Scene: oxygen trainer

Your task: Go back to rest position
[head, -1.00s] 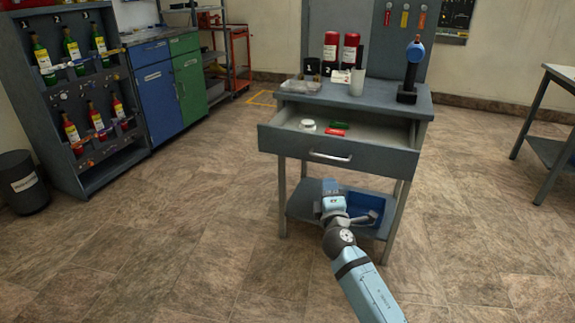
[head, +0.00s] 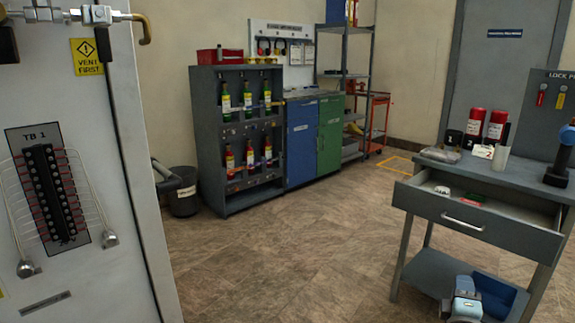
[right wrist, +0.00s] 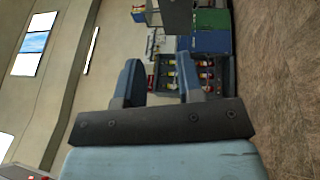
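My right gripper (head: 464,300) shows low in the head view, in front of the workbench (head: 497,176) and below its drawer, with only its top end in the picture. In the right wrist view its two blue fingers (right wrist: 160,82) stand apart with nothing between them, so it is open and empty. My left gripper is in neither current view.
The workbench drawer (head: 473,214) is pulled out, with small items inside. A grey panel (head: 60,120) stands close at the left. A bottle rack (head: 240,199) and blue-green cabinets (head: 302,140) stand behind. The middle floor (head: 300,260) is clear.

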